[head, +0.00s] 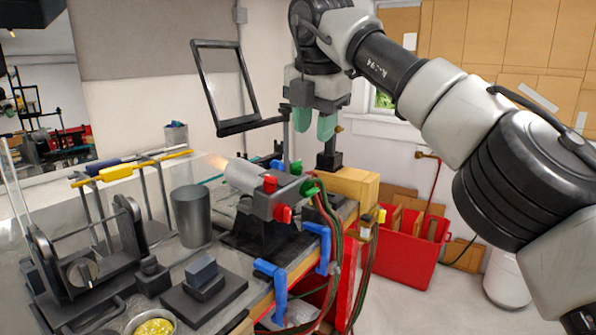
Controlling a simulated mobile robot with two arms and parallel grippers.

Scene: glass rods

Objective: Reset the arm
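My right arm comes in from the upper right. My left gripper is not in view. Yellow and blue rod-like pieces (120,172) lie across upright metal supports at the left of the bench.
A tilted dark frame (247,88) stands left of the gripper. A grey cup (191,215), a black stand with a dial (82,270) and a bowl of yellow bits (153,325) are on the bench. Hoses hang over its front edge. A red bin (400,258) stands at the right.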

